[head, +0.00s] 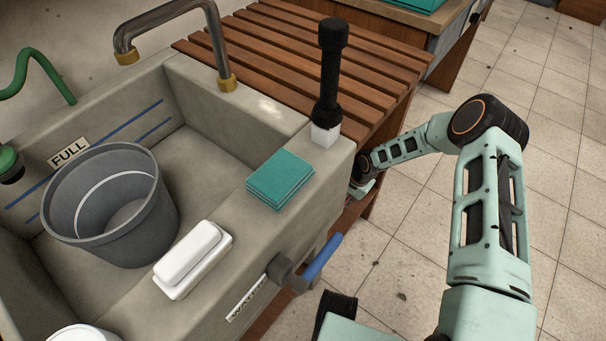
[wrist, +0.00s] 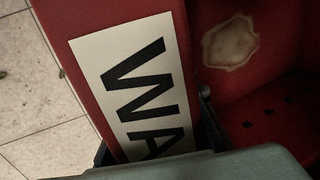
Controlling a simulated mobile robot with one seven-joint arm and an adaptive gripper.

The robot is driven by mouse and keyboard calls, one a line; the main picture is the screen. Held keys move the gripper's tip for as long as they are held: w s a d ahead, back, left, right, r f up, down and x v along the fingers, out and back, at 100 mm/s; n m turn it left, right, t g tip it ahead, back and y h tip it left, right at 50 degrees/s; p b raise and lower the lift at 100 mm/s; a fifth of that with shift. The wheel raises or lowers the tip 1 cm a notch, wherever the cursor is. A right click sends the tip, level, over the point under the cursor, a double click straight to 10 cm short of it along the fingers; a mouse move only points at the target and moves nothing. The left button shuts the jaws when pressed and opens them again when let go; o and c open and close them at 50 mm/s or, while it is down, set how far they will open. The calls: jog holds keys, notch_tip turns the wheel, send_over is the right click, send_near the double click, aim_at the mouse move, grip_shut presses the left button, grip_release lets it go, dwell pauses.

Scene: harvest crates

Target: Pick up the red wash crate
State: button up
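The red wash crate (wrist: 85,20) fills much of the wrist view. A white label (wrist: 90,60) on its wall reads "WA" in black, the rest hidden below by my gripper. The crate's inside shows at the right, with a pale stain and several dark holes. My gripper (wrist: 155,145) straddles the labelled wall, one dark finger at each side. The wall fills most of the gap; I cannot tell whether the fingers press on it. In the head view my gripper (head: 360,184) is low beside the sink, its fingertips and the crate mostly hidden.
The concrete sink (head: 330,185) stands left of my arm, holding a grey bucket (head: 125,240). A teal cloth (head: 280,179), a white soap block (head: 192,255) and a black-handled brush (head: 328,75) are on its rim. A blue-handled tap (head: 318,262) juts out. Tiled floor (head: 545,130) is open at right.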

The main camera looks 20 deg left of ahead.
grip_shut()
jog(key=shift+w+a+r, duration=0.1)
jog(key=shift+r, duration=0.05)
